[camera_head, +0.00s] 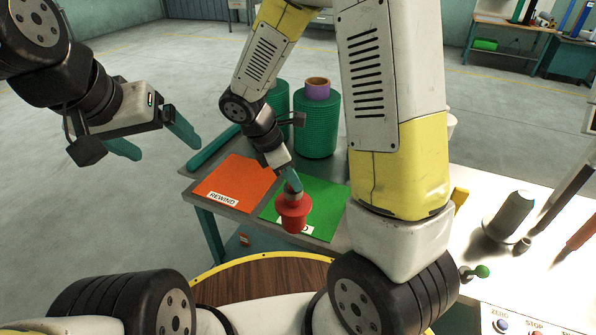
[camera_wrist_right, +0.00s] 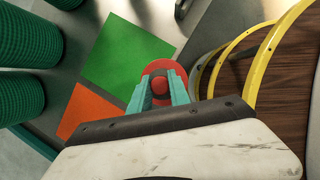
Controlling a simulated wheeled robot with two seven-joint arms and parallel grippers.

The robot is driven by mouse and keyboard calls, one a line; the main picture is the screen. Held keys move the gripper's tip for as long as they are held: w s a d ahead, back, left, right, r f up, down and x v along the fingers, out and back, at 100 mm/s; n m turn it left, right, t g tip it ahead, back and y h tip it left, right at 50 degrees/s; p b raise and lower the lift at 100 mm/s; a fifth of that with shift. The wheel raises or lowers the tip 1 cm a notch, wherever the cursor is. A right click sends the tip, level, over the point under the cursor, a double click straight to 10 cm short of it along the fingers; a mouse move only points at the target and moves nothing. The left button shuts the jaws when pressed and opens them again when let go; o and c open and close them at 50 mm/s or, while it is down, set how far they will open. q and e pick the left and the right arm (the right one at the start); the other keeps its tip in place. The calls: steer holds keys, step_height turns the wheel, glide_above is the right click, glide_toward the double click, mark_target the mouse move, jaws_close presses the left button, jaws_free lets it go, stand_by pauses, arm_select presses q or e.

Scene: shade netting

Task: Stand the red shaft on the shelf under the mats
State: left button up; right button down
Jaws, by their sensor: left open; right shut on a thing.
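The red shaft (camera_head: 293,217), a flanged red piece, hangs roughly upright from my right gripper (camera_head: 293,183), which is shut on its top end. It appears in front of the green mat (camera_head: 328,206) and hides part of that mat's label. The right wrist view shows the shaft (camera_wrist_right: 163,67) end-on between the fingers (camera_wrist_right: 160,88), beside the green mat (camera_wrist_right: 125,50). The orange mat (camera_head: 238,180), labelled REWIND, lies to the left of the green one. The shelf under the mats is mostly hidden by the tabletop. My left gripper (camera_head: 155,142) is open and empty, left of the table.
Green net rolls (camera_head: 317,125) stand behind the mats, one with a purple core (camera_head: 317,88). A green roll (camera_head: 212,150) lies along the table's left edge. A white bench (camera_head: 500,250) with a grey cylinder (camera_head: 511,215) is at right. Open floor lies left.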

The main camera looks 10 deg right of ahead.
steer(key=shift+w+r+n, duration=0.1)
steer(key=shift+w+n, duration=0.2)
steer(key=shift+w, duration=0.35)
steer(key=w+d+f, duration=0.2)
steer(key=w+d, duration=0.2)
steer(key=w, duration=0.2)
steer(key=w+d+f, duration=0.3)
steer(key=w, duration=0.4)
steer(key=shift+d, duration=0.4)
steer(key=shift+w+f, duration=0.1)
steer(key=c, duration=1.2)
jaws_free()
